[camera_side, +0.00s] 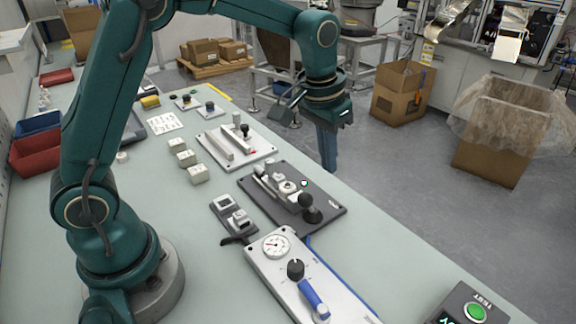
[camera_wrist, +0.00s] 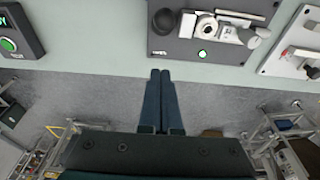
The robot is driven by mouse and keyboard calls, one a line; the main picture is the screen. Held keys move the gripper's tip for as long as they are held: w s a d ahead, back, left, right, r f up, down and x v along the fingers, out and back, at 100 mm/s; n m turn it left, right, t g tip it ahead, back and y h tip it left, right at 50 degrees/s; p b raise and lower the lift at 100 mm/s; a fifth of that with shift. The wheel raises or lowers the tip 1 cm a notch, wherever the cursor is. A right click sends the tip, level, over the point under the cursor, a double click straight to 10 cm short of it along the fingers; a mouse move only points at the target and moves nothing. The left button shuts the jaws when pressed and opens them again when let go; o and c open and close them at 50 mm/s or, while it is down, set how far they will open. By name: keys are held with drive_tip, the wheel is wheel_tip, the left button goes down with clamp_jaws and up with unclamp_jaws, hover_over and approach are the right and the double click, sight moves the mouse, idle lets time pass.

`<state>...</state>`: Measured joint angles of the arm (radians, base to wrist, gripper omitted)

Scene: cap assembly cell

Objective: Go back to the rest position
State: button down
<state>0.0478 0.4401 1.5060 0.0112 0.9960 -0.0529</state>
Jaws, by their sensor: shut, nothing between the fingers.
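My gripper (camera_side: 328,166) hangs pointing down past the right edge of the bench, above the floor side. Its two dark blue fingers are together and hold nothing. In the wrist view the shut fingers (camera_wrist: 160,74) point toward the bench edge, just short of the dark fixture plate. That dark plate (camera_side: 330,212) carries a black knob, a white cylindrical part and a small green light, and it lies left of and below my gripper in the side view. It also shows in the wrist view (camera_wrist: 180,48). My gripper touches nothing that I can see.
A white plate with a gauge and blue lever (camera_side: 262,262) lies at the bench front. A light plate with rails (camera_side: 213,137) lies farther back. A green-button box (camera_side: 462,312) sits at the lower right. Cardboard boxes (camera_side: 397,100) stand on the floor, with open floor between.

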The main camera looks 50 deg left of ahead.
drive_tip(key=shift+r, duration=0.9)
drive_tip(key=s+a+r+t, duration=0.1)
drive_tip(key=s+r+t, duration=0.2)
drive_tip(key=s+r, duration=0.5)
drive_tip(key=s+f, duration=0.5)
drive_tip(key=s, duration=0.5)
drive_tip(key=shift+s+a, duration=0.25)
drive_tip(key=shift+s, duration=0.15)
